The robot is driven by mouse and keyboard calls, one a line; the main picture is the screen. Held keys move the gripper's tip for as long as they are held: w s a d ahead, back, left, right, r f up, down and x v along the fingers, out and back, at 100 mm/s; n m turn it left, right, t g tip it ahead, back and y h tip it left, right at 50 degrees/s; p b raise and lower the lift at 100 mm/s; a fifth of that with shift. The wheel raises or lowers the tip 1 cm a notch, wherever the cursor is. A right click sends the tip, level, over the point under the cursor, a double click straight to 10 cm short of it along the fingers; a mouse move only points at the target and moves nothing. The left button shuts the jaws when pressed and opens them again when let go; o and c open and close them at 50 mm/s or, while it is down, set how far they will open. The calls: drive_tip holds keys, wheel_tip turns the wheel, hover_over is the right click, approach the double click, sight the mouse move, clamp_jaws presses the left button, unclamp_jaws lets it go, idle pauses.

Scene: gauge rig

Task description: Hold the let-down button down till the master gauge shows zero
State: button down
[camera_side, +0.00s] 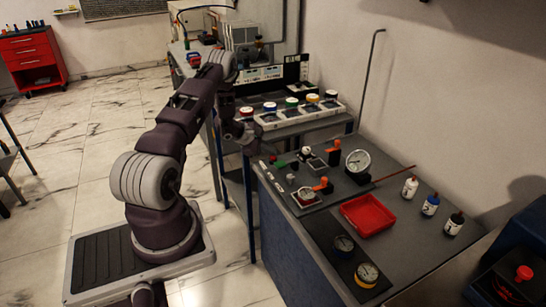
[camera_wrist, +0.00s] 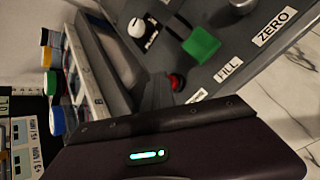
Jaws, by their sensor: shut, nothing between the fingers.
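A small panel on the grey bench has a red button (camera_wrist: 177,82), a green square block (camera_wrist: 201,45) and a white knob (camera_wrist: 137,27). The label by the red button is too blurred to read, so I cannot tell for sure which control is the let-down button. My gripper (camera_side: 249,147) is shut and empty at the bench's left end, close to the red button in the wrist view. I cannot tell whether it touches the button. A large white dial (camera_side: 358,160), likely the master gauge, stands on the bench; its reading is too small to make out.
Orange-handled valves (camera_side: 321,185) and a smaller gauge (camera_side: 306,196) sit near the panel. A red tray (camera_side: 367,215), more gauges (camera_side: 367,274) and several bottles (camera_side: 410,186) stand to the right. A rack of coloured caps (camera_side: 292,112) is behind my gripper.

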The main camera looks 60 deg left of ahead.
drive_tip(key=shift+r, duration=0.75)
drive_tip(key=shift+r, duration=2.55)
